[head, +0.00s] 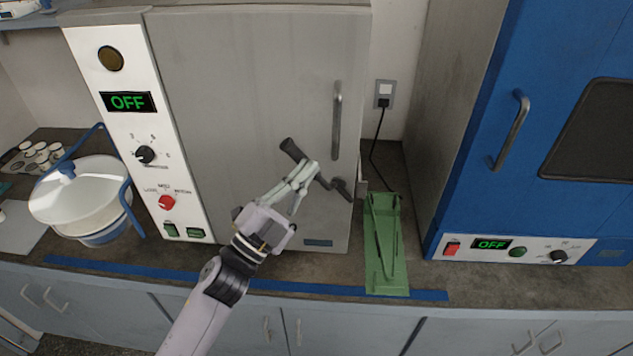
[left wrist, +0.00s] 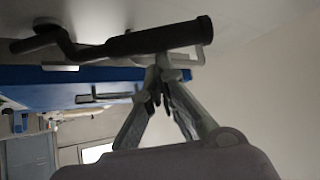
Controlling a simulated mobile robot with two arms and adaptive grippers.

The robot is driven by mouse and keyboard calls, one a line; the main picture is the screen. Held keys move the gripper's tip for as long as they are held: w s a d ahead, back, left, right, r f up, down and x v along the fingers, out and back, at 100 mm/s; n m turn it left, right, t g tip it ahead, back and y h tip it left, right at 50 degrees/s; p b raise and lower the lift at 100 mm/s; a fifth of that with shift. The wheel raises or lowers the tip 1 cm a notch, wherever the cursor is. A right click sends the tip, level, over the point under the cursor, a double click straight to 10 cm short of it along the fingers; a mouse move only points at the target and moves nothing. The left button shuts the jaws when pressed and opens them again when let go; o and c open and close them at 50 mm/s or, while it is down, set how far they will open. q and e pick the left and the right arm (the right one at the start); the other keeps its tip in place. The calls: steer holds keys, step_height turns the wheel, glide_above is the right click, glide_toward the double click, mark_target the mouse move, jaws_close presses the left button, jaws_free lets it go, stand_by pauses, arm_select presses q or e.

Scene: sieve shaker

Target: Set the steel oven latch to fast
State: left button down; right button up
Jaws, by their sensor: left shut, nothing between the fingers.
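The steel oven (head: 260,90) stands at the middle left with its grey door closed. Its dark latch (head: 292,150) is a bar with a thick grip, slanting from upper left to lower right across the lower door. The latch also shows in the left wrist view (left wrist: 150,40), across the top. My left gripper (head: 312,167) is shut and empty, its fingertips at the latch bar just below the thick grip. In the left wrist view the fingertips (left wrist: 165,65) appear close beneath the bar; I cannot tell whether they touch. My right gripper is not in view.
A blue oven (head: 480,150) stands at the right. A green tray (head: 388,280) lies on the counter between the ovens. A white bowl-shaped vessel with blue handles (head: 80,195) stands at the left. A vertical door handle (head: 337,120) is above the latch's right end.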

arm_select(q)
steer(key=a+f+n+t+y+b, duration=0.4)
steer(key=f+n+t+y+b, duration=0.3)
steer(key=n+b, duration=0.6)
steer(key=shift+a+f+t+y, duration=0.3)
steer(key=shift+f+y, duration=0.15)
steer(key=shift+y, duration=0.35)
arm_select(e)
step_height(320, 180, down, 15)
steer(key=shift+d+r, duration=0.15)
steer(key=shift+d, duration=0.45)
